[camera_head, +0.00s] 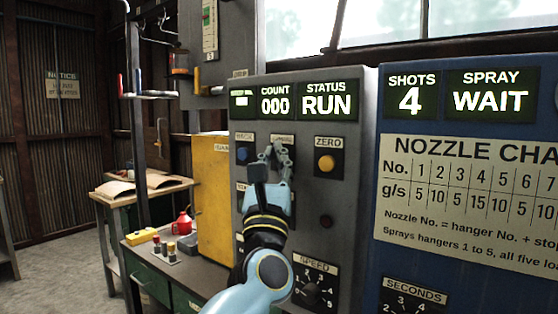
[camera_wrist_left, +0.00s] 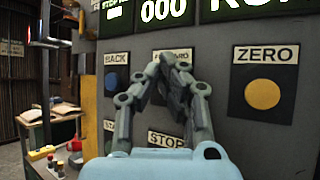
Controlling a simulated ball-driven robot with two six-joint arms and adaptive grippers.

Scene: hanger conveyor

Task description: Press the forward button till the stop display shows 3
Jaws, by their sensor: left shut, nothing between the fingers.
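The grey control panel (camera_head: 345,215) has a small stop display (camera_head: 243,98) at its top left, too small to read. It also shows in the wrist view (camera_wrist_left: 115,22), cut off by the top edge. My left gripper (camera_head: 275,150) is shut and empty in front of the forward button's plate; the wrist view shows its fingertips (camera_wrist_left: 172,62) together over that plate. The forward button is hidden behind the fingers, and I cannot tell whether they touch it. The forward label (camera_wrist_left: 180,56) is partly covered. My right gripper is not in view.
The blue back button (camera_head: 241,154) is left of my fingers, and the yellow zero button (camera_head: 326,163) is to the right. A stop label (camera_wrist_left: 167,140) is below. The count display (camera_head: 275,105) reads 000, and the status display (camera_head: 326,104) reads RUN. A speed dial (camera_head: 316,291) sits lower.

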